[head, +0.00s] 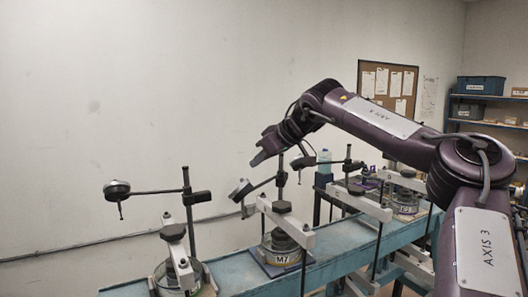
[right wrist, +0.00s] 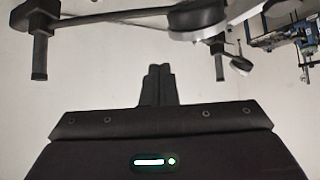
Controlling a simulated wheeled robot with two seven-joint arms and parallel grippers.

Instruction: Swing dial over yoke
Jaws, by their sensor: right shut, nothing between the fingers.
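Several lever frames stand in a row on a blue bench. The middle one, labelled M7 (head: 282,259), has a pale yoke (head: 286,221) with a dark knob on top. Its dial (head: 241,190) sits on a tilted arm from a dark post, out to the left of the yoke. The left frame's dial (head: 117,188) also hangs out to the left of its own yoke (head: 180,258). My right gripper (head: 258,159) is above and slightly right of the middle dial, apart from it in the picture. Its fingers are together and empty in the right wrist view (right wrist: 158,84). My left gripper is not in view.
Another frame's dial (head: 303,162) is right of my gripper, with its yoke (head: 358,203) behind. The blue bench (head: 340,245) runs back to the right. Dark rods (right wrist: 39,55) cross the top of the wrist view. A shelf (head: 480,100) stands far right.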

